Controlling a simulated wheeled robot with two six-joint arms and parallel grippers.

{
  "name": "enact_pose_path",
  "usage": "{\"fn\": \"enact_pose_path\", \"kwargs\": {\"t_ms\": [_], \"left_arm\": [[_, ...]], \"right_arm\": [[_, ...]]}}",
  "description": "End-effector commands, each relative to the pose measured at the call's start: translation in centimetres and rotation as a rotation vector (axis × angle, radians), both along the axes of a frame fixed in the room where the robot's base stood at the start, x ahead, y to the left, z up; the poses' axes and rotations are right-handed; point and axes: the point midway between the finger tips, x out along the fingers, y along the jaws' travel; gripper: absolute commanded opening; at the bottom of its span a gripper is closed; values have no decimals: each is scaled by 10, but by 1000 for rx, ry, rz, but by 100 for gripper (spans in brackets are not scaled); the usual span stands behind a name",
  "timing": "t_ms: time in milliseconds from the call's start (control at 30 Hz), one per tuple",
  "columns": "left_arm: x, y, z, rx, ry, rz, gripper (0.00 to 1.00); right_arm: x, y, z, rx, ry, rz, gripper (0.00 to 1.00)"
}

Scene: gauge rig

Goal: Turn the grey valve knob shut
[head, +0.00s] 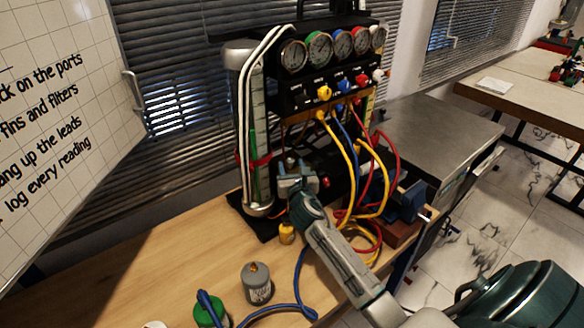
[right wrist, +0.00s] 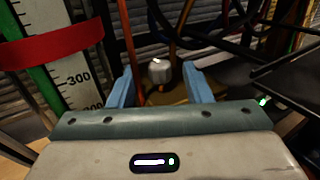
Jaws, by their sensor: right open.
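The grey valve knob (right wrist: 159,71) shows in the right wrist view, a small rounded knob with a light mark on top. It stands ahead of my right gripper (right wrist: 158,70), between the lines of its two blue fingers, with a gap on each side. In the head view my right gripper (head: 296,178) reaches in beside the foot of the gauge rig (head: 290,85); there I cannot make out the knob behind the fingers. The right gripper is open and holds nothing. My left gripper is not in view.
A clear column with a green scale and red band (right wrist: 52,48) stands close left of the gripper. Yellow, red and blue hoses (head: 352,165) hang to its right. A grey canister (head: 257,284) and a green fitting (head: 209,312) stand on the wooden bench (head: 130,275).

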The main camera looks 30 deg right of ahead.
Motion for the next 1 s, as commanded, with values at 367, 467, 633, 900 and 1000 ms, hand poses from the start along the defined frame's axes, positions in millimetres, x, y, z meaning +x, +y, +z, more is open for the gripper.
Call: {"fn": "enact_pose_path", "kwargs": {"t_ms": [367, 467, 633, 900, 1000], "left_arm": [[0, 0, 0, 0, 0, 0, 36], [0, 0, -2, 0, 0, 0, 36], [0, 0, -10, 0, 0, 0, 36], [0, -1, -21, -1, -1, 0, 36], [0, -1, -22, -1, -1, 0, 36]], "right_arm": [[0, 0, 0, 0, 1, 0, 0], [0, 1, -2, 3, 1, -16, 0], [2, 5, -4, 4, 2, -128, 0], [5, 8, -4, 5, 5, -348, 1], [5, 9, -2, 3, 3, -386, 1]]}}
